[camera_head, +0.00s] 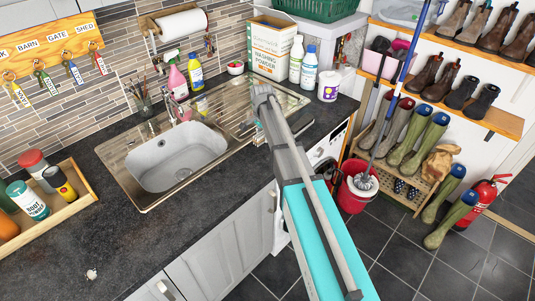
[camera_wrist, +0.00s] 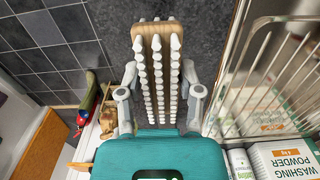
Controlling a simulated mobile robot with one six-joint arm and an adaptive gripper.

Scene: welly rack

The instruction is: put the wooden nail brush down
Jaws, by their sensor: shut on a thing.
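The wooden nail brush (camera_wrist: 158,75) shows in the wrist view as a pale wooden block with rows of white bristles facing the camera. My gripper (camera_wrist: 160,85) is shut on it, one finger on each side. In the head view my gripper (camera_head: 264,98) is over the right part of the steel sink unit, by the drainer; the brush cannot be made out there. The dark worktop (camera_wrist: 205,25) shows behind the brush in the wrist view. Whether the brush touches anything below cannot be told.
The sink bowl (camera_head: 176,158) is left of my gripper. A washing powder box (camera_head: 272,48), bottles and a white tub (camera_head: 329,86) stand behind. The front left worktop (camera_head: 130,240) is mostly clear.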

